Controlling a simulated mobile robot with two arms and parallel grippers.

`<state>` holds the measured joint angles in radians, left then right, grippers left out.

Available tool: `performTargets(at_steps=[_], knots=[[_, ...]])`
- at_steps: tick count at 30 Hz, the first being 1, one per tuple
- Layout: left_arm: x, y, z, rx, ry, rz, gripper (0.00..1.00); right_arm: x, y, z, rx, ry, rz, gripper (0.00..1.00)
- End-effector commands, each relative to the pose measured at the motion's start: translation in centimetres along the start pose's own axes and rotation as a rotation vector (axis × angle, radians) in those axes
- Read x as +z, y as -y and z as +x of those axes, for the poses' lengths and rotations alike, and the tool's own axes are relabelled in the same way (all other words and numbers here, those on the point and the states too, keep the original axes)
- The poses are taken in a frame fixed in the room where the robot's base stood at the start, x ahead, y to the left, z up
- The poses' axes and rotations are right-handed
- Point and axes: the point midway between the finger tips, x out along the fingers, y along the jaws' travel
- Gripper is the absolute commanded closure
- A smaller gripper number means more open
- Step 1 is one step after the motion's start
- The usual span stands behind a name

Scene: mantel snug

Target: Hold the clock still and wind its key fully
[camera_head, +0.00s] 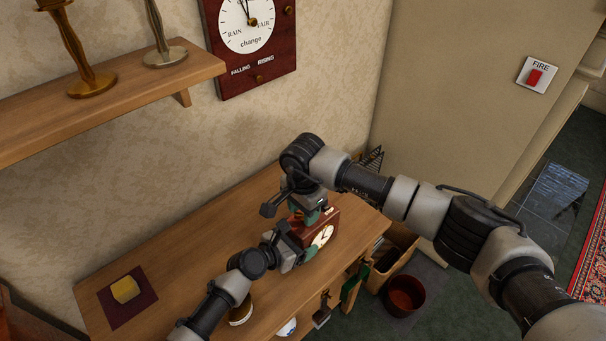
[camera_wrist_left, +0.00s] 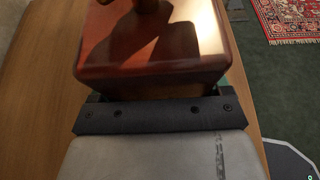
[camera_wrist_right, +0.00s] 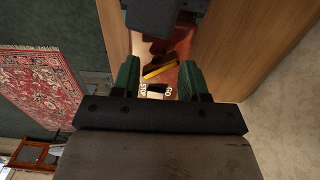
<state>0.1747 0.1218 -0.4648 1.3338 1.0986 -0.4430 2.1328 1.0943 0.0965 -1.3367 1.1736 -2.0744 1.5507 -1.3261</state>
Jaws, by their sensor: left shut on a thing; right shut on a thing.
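My right gripper (camera_head: 309,214) comes down from above onto the clock's top and is shut. The exact grip is partly hidden.
A dark mat (camera_head: 142,313) with a yellow block (camera_head: 125,289) lies on the table's left. A shelf (camera_head: 110,105) with candlesticks and a wall barometer (camera_head: 247,38) are above. A dark red bucket (camera_head: 404,295) stands on the floor at right. The table's middle left is clear.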

Motion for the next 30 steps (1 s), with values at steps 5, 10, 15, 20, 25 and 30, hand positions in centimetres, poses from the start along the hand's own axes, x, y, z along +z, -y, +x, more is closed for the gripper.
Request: performTargets(at_steps=[5,10,15,20,25,30], knots=[[-0.3,-0.1,-0.1,0.002,-0.006,-0.002,0.59,-0.1,0.2,-4.3,-0.011,-0.004,-0.001,0.64],[-0.3,-0.1,-0.1,0.002,-0.006,-0.001,0.59,-0.1,0.2,-7.5,-0.009,-0.003,0.0,0.64],[-0.2,-0.1,-0.1,0.003,-0.005,-0.001,0.59,0.0,0.1,-9.8,-0.008,-0.003,0.002,0.64],[-0.2,-0.1,-0.1,0.003,-0.004,-0.001,0.59,0.0,0.1,-10.8,-0.007,0.0,0.001,0.64],[-0.2,-0.2,-0.1,0.003,-0.004,-0.001,0.59,0.0,0.1,-11.0,-0.007,0.0,0.002,0.64],[-0.1,-0.2,-0.1,0.003,-0.003,0.0,0.59,0.0,0.1,-11.0,-0.006,0.0,0.002,0.61]])
